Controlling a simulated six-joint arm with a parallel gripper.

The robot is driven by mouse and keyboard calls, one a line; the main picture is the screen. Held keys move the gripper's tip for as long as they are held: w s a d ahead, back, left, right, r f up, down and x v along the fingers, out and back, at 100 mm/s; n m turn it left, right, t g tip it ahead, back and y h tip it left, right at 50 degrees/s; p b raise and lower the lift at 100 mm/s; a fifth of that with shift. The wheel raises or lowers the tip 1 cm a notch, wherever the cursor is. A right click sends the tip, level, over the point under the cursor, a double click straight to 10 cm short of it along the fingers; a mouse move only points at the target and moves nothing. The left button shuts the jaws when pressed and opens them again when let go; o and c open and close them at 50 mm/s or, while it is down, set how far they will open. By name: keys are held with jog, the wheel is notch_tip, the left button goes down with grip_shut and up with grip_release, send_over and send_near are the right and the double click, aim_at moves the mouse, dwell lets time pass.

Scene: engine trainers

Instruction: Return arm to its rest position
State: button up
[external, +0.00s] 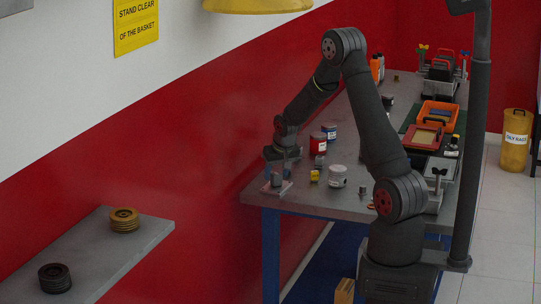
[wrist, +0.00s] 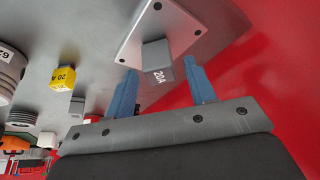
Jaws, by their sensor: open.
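My gripper (external: 280,160) hangs at the near left corner of the workbench, at the end of my bent arm. In the wrist view its two blue fingers (wrist: 161,84) are spread apart with nothing held between them. A grey block marked 20A (wrist: 158,58) sits on a pale metal plate (wrist: 133,48) just beyond the fingertips. In the external view the block (external: 276,180) and plate (external: 284,190) are right below my gripper. Whether a finger touches the block is not clear.
A yellow 20 A cube (external: 314,175), a white cylinder (external: 337,176), a red can (external: 317,143) and a blue can (external: 329,131) stand close by on the bench (external: 257,193). A red wall (external: 215,140) runs along the left.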

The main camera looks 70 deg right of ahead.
jog(key=v, duration=1.1)
jog(key=x, duration=1.3)
jog(key=r, duration=0.5)
jog(key=shift+s+d, duration=0.1)
jog(key=shift+s, duration=0.15)
jog(key=s+d+r, duration=0.4)
jog(key=s+r, duration=0.3)
jog(key=s, duration=0.4)
jog(key=s+d+f+m+g+h, duration=0.15)
jog(key=s+d+m, duration=0.55)
jog(key=s+d, duration=1.4)
jog(key=shift+g, duration=0.35)
jog(key=shift+w+f, duration=1.75)
jog(key=shift+w, duration=0.3)
